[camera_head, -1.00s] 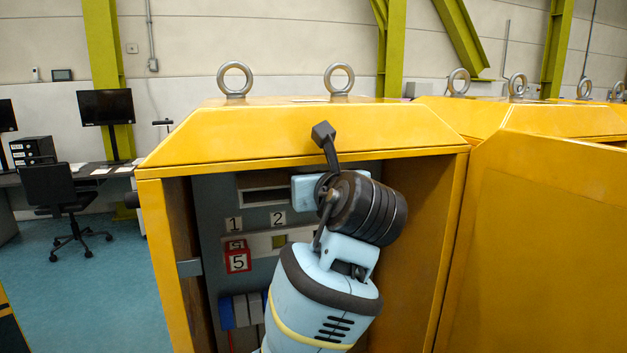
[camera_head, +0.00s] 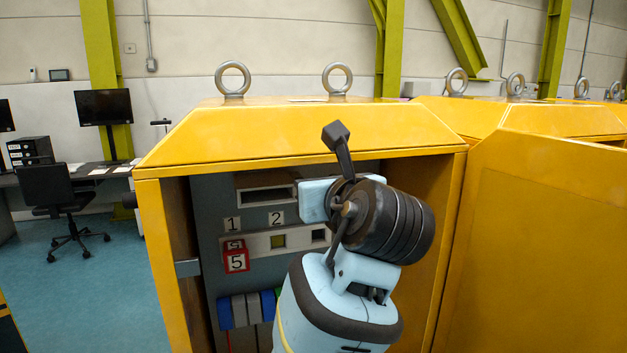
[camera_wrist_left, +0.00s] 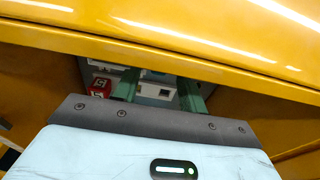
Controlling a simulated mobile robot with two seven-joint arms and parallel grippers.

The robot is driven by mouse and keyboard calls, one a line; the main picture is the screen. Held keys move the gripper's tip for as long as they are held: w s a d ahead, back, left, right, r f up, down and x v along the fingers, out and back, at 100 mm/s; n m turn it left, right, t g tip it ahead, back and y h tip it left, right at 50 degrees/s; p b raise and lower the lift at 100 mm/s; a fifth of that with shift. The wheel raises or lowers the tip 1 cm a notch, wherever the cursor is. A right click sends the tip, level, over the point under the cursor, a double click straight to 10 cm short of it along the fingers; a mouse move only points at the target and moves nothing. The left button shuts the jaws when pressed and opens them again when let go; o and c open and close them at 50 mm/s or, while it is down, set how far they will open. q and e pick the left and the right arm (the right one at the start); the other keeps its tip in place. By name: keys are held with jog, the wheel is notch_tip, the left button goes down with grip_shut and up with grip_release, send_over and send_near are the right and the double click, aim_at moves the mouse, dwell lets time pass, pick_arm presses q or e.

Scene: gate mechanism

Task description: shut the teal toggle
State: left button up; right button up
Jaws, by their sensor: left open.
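I cannot clearly make out the teal toggle in either view; my arm covers the right part of the panel. The grey control panel (camera_head: 205,240) stands inside the open yellow cabinet, with a row of coloured blocks (camera_head: 240,311) low on it. My left gripper (camera_wrist_left: 158,88) shows two green fingers spread apart with nothing seen between them, pointing into the cabinet. In the head view, its pale blue body shows in front of the panel's upper right, and its fingers are hidden. Whether they touch anything cannot be told. My right gripper is not in view.
The yellow cabinet (camera_head: 300,135) has an overhanging top edge close above my wrist. Its side walls flank the opening. A large yellow door (camera_head: 545,250) stands at the right. Number plates 1 (camera_head: 232,224), 2 (camera_head: 276,218) and a red 5 (camera_head: 237,261) mark the panel.

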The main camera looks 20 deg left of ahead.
pick_arm(q)
jog(key=shift+v, duration=1.5)
jog(key=s+a+f+n+g+h, duration=0.2)
jog(key=f+n, duration=0.2)
jog(key=f, duration=0.7)
jog(key=s+a+f+n+g+h, duration=0.1)
jog(key=a+f+n+h, duration=0.15)
jog(key=f, duration=0.85)
jog(key=s+a+f+n+g+h, duration=0.15)
jog(key=f+n, duration=0.25)
jog(key=f, duration=0.7)
jog(key=s+a+f+n+g+h, duration=0.1)
jog(key=s+a+f+n+g, duration=0.25)
jog(key=s+f+n, duration=0.6)
jog(key=s+a+f+n+g+h, duration=0.15)
jog(key=s+f+n, duration=0.25)
jog(key=s, duration=0.6)
jog(key=s+f+n+g+h, duration=0.1)
jog(key=s+f+n+g, duration=0.2)
jog(key=s, duration=0.8)
jog(key=w+d+f+t+h, duration=0.1)
jog(key=w+d+f+t, duration=0.1)
jog(key=w+f+t, duration=0.5)
notch_tip(320, 180, down, 4)
jog(key=shift+d+f+t, duration=0.15)
jog(key=shift+f+t, duration=0.05)
jog(key=shift+t, duration=0.45)
